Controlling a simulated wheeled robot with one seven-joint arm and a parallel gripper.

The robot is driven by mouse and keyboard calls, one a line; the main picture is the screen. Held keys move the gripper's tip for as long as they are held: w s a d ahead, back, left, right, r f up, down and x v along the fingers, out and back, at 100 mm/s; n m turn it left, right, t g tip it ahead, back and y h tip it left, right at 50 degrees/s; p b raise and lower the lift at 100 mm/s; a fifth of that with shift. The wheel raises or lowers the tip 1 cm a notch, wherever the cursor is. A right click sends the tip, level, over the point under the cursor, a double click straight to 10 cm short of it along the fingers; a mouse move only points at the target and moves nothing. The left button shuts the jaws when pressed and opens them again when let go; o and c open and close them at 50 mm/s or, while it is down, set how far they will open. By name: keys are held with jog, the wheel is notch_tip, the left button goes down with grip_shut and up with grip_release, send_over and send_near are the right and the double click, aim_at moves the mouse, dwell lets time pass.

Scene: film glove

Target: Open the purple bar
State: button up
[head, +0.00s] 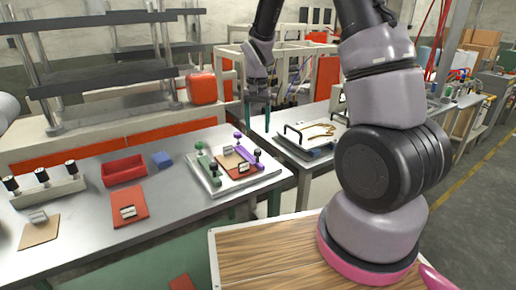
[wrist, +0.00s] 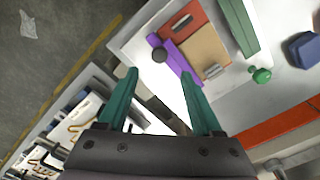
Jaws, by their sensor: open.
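The purple bar (head: 246,149) lies along the right side of a brown plate on a pale fixture (head: 218,190) on the left table. It has a purple knob at its far end and a black knob near it. In the wrist view the purple bar (wrist: 178,62) runs beside the brown plate (wrist: 203,52), partly hidden by the right finger. My gripper (head: 258,112) hangs above and behind the fixture, clear of the bar. Its green fingers are apart and empty in the wrist view (wrist: 160,76).
A green bar (head: 206,166) lies on the fixture's left side. A red bin (head: 125,171), a blue block (head: 162,159) and a red plate (head: 129,207) stand left of it. A second table with another fixture (head: 306,148) is to the right.

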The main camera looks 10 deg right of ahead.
aim_at(258, 150)
notch_tip(258, 150, down, 9)
jog(key=shift+f, duration=0.1)
dwell(0.3)
grip_shut()
dwell(1.3)
